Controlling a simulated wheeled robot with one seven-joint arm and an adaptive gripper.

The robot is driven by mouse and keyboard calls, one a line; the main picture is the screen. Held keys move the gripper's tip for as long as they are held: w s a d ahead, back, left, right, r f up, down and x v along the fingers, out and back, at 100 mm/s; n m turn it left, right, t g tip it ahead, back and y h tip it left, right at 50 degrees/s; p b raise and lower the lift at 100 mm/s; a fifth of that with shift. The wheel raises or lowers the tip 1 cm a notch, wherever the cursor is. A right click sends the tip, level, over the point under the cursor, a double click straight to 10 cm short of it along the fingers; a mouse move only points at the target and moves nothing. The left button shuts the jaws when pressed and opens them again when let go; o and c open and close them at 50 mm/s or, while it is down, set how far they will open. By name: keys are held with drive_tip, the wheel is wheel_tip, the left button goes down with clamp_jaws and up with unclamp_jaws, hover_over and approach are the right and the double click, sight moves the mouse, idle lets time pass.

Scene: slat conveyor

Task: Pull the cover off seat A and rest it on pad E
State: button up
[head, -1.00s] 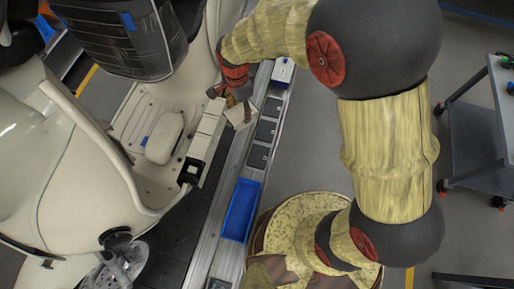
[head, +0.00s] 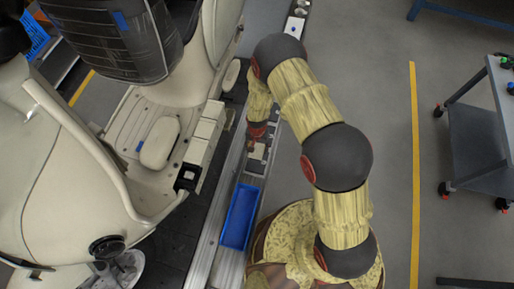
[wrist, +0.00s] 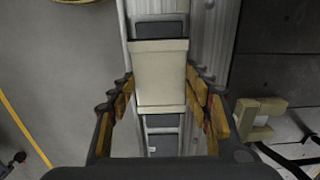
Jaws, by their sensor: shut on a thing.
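My gripper (head: 256,139) is over the narrow rail beside the cream vehicle. It is shut on a cream box-shaped cover (head: 257,152). In the wrist view the cover (wrist: 160,88) sits between the two fingers of my gripper (wrist: 160,78), directly over the line of dark pads. A dark pad (wrist: 158,28) shows beyond it and another (wrist: 163,146) on the near side. I cannot tell whether the cover touches the pad beneath. Cream blocks (head: 205,129) line the vehicle's edge, with a dark square open seat (head: 187,177) at their near end. No letters are readable.
A blue tray (head: 240,217) lies on the rail nearer me. A white box (head: 293,26) stands at the rail's far end. The cream vehicle (head: 60,160) fills the left. A wheeled cart (head: 475,130) stands at right, with open floor between it and my arm.

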drive_tip(key=shift+f+b, duration=1.9)
drive_tip(key=shift+f, duration=1)
drive_tip(key=shift+f, duration=0.15)
drive_tip(key=shift+f+b, duration=0.7)
drive_tip(key=shift+f, duration=0.05)
drive_tip(key=shift+f+b, duration=0.45)
drive_tip(key=shift+f, duration=0.1)
idle(0.4)
drive_tip(key=o, duration=1.3)
drive_tip(key=shift+o, duration=0.4)
drive_tip(key=shift+r, duration=0.1)
wheel_tip(320, 180, up, 12)
drive_tip(key=shift+f, duration=0.1)
